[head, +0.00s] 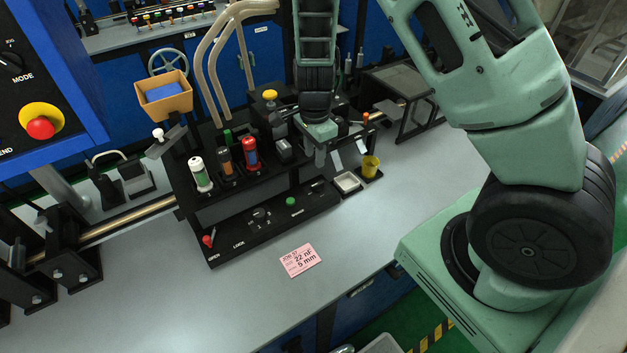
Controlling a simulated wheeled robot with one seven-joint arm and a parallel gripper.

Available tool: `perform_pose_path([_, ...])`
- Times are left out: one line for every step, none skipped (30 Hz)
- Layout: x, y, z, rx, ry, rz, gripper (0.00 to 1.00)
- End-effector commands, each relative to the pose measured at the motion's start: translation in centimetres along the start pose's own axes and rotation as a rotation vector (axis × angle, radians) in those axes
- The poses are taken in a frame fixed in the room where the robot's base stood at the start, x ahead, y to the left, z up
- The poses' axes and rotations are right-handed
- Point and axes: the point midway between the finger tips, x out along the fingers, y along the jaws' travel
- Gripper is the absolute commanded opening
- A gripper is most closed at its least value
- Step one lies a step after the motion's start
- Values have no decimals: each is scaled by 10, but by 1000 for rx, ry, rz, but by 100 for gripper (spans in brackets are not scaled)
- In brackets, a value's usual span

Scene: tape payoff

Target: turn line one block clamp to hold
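My gripper (322,150) points down over the middle of the black line unit, behind and right of its row of coloured cylinders. I cannot identify the block clamp for certain. A lever with a white knob (158,133) stands at the unit's left end. A red-tipped lever (208,240) and a dark rotary knob (260,214) are on the black front panel (240,242). The parts below my gripper are partly hidden by it.
A green-and-white cylinder (200,174), an orange one (226,162) and a red-and-blue one (250,154) stand upright. A pink job card (300,260) lies on the grey bench (160,290). A yellow cup (370,166) stands right. The front bench is mostly clear.

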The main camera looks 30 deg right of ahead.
Motion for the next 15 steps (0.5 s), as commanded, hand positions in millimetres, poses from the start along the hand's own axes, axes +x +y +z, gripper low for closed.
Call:
perform_pose_path([11,1,-1,3,0,5,33])
perform_pose_path([17,1,-1,3,0,4,33])
perform_pose_path([26,1,-1,3,-1,5,33])
perform_pose_path([32,1,-1,3,0,4,33])
perform_pose_path([38,1,-1,2,-1,4,33])
perform_pose_path([46,1,-1,2,0,4,33])
perform_pose_path([52,1,-1,3,-2,4,33])
perform_pose_path([58,1,-1,2,0,4,33])
perform_pose_path([66,1,0,1,-1,4,33])
perform_pose_path([71,1,-1,2,0,3,33])
perform_pose_path([76,1,0,1,-2,3,33])
perform_pose_path([82,1,0,1,-1,2,33])
perform_pose_path([86,0,0,0,-1,2,33])
perform_pose_path([90,1,0,-1,-1,3,33])
perform_pose_path([94,0,0,-1,0,1,33])
